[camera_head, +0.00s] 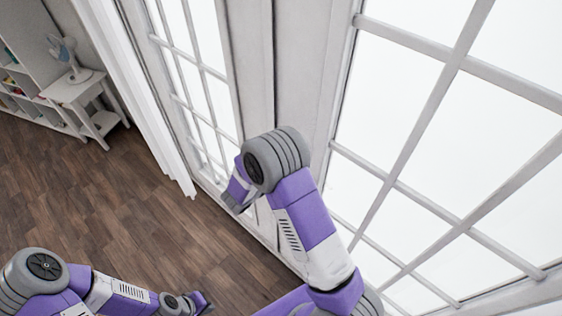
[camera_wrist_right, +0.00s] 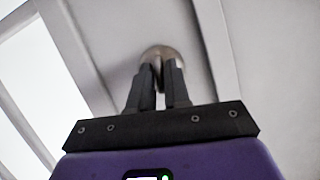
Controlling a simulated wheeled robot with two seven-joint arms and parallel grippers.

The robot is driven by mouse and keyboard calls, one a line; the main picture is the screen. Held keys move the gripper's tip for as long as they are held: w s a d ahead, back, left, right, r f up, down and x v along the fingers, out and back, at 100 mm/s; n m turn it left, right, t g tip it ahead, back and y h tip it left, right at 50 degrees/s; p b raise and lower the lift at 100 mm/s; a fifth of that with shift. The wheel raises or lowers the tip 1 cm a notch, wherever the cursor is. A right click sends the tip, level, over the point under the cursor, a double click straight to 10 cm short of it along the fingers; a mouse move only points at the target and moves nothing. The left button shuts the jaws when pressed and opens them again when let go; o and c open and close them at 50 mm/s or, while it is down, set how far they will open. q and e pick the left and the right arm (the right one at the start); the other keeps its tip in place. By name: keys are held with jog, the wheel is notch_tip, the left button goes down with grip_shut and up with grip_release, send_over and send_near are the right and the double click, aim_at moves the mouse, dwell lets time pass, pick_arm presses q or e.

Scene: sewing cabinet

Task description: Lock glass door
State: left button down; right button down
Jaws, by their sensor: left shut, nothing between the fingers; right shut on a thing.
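The glass door has white frames with many panes; one panel (camera_head: 452,62) fills the right of the head view and another (camera_head: 205,68) stands left of the middle. My right gripper (camera_wrist_right: 158,78) is shut on a small round metallic knob (camera_wrist_right: 152,52) on the white frame, seen in the right wrist view. The fingers hide much of the knob, so its turn cannot be told. In the head view my right arm reaches up to the door's middle and hides the knob. My left gripper (camera_head: 207,304) is shut and empty, low over the floor, well away from the door.
A white curtain (camera_head: 135,90) hangs left of the door. A white side table (camera_head: 78,88) with a fan (camera_head: 66,55) and a shelf (camera_head: 30,95) stand at the far left. The brown wooden floor (camera_head: 100,190) between them is clear.

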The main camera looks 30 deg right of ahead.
jog(key=shift+n+g+p, duration=0.6)
jog(key=shift+n+p, duration=0.2)
jog(key=shift+p, duration=0.4)
jog(key=c, duration=1.2)
grip_release()
jog(key=v, duration=0.7)
jog(key=shift+a+b, duration=0.35)
